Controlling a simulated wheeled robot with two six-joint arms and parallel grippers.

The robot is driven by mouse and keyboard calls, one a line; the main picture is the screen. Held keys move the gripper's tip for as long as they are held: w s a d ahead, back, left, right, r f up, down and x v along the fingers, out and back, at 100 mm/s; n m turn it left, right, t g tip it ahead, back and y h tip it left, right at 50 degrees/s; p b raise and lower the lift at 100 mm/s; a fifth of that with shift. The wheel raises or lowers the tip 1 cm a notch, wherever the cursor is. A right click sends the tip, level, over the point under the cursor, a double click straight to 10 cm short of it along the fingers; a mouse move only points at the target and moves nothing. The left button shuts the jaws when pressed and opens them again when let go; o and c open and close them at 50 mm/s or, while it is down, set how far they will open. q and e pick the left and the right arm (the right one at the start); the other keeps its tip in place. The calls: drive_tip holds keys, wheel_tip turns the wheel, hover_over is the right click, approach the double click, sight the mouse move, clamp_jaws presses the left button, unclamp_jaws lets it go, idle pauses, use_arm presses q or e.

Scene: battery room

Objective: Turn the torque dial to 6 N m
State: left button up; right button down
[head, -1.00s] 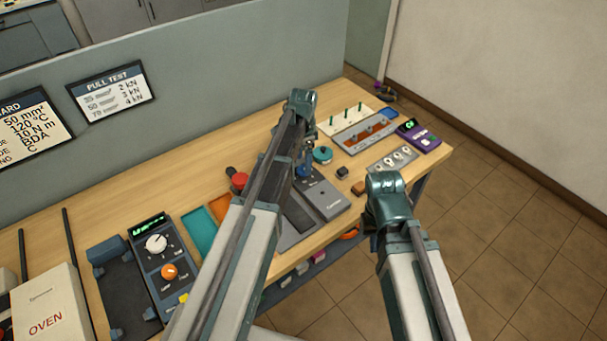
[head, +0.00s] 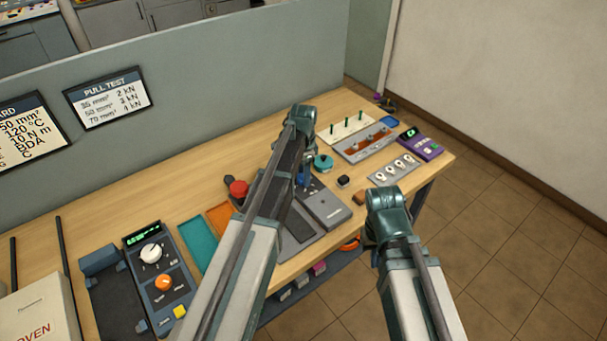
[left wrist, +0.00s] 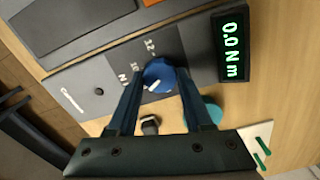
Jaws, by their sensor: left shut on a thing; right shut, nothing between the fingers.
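The blue torque dial (left wrist: 158,76) sits on a dark grey panel in the left wrist view, with a white pointer line on its face and printed numbers such as 12 and 10 beside it. The green display (left wrist: 233,47) next to it reads 0.0 N m. My left gripper (left wrist: 159,84) is shut on the dial, one finger on each side. In the head view the dial (head: 304,179) is small and partly hidden by my left arm. My right gripper (head: 374,255) is shut and empty near the table's front edge, its fingertips mostly hidden.
Right of the torque unit (head: 326,208) are a teal round object (head: 323,163), a small black block (head: 344,181) and a panel of rings (head: 393,170). A dial box (head: 158,270) is further left.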

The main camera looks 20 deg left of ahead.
use_arm(q)
drive_tip(key=shift+n, duration=0.3)
clamp_jaws()
drive_tip(key=n, duration=1.1)
drive_tip(key=shift+n, duration=0.3)
drive_tip(key=o, duration=1.3)
unclamp_jaws()
drive_tip(key=shift+c, duration=0.2)
drive_tip(key=shift+r, duration=0.1)
